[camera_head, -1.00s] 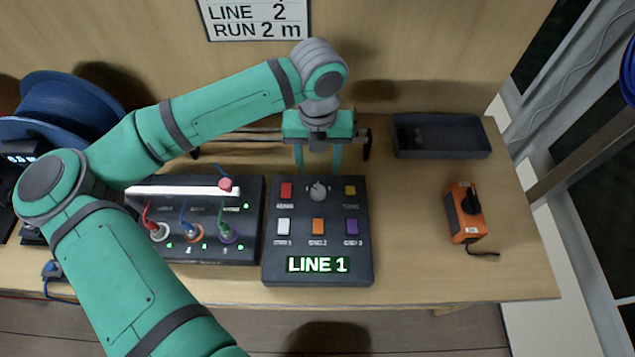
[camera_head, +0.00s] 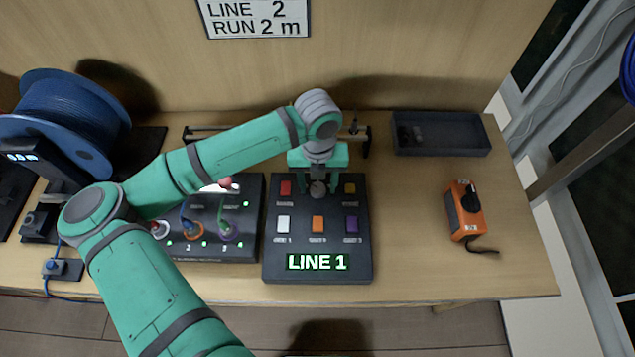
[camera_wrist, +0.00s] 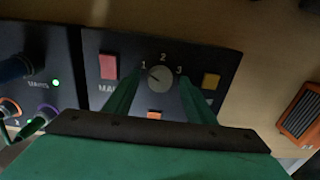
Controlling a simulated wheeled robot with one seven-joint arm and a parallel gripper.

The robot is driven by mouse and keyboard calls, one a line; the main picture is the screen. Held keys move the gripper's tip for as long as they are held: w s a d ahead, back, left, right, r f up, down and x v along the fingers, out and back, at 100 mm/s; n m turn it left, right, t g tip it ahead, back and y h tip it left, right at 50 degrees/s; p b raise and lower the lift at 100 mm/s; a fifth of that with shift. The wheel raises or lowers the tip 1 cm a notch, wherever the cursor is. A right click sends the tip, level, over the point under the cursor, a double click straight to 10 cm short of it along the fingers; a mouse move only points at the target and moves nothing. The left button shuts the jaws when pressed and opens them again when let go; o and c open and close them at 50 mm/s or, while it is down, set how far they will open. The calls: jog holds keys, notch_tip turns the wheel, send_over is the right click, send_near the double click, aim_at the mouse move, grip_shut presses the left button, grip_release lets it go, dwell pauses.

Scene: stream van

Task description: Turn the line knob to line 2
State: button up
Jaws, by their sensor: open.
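The line knob (camera_wrist: 160,78) is a round grey dial on the dark control box (camera_head: 318,278), with marks 1, 2 and 3 around it. Its pointer appears turned toward 1 in the wrist view. In the head view the knob (camera_head: 318,188) sits between a red and a yellow button. The lit display (camera_head: 318,262) reads LINE 1. My gripper (camera_head: 318,185) is over the knob from behind. In the wrist view my gripper (camera_wrist: 160,88) is open, with one green finger on each side of the knob. I cannot tell whether either finger touches it.
A sign (camera_head: 255,18) on the wall reads LINE 2, RUN 2 m. A second dark box (camera_head: 250,215) with cables stands left of the control box. A dark tray (camera_head: 440,152) and an orange device (camera_head: 465,212) are at the right. A blue cable reel (camera_head: 70,115) stands at the left.

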jog(key=c, duration=1)
jog(key=shift+c, duration=0.2)
jog(key=m, duration=0.6)
jog(key=shift+w+a+m, duration=0.1)
jog(key=shift+a+m, duration=0.05)
jog(key=shift+m, duration=0.15)
jog(key=m, duration=0.3)
jog(key=shift+m, duration=1)
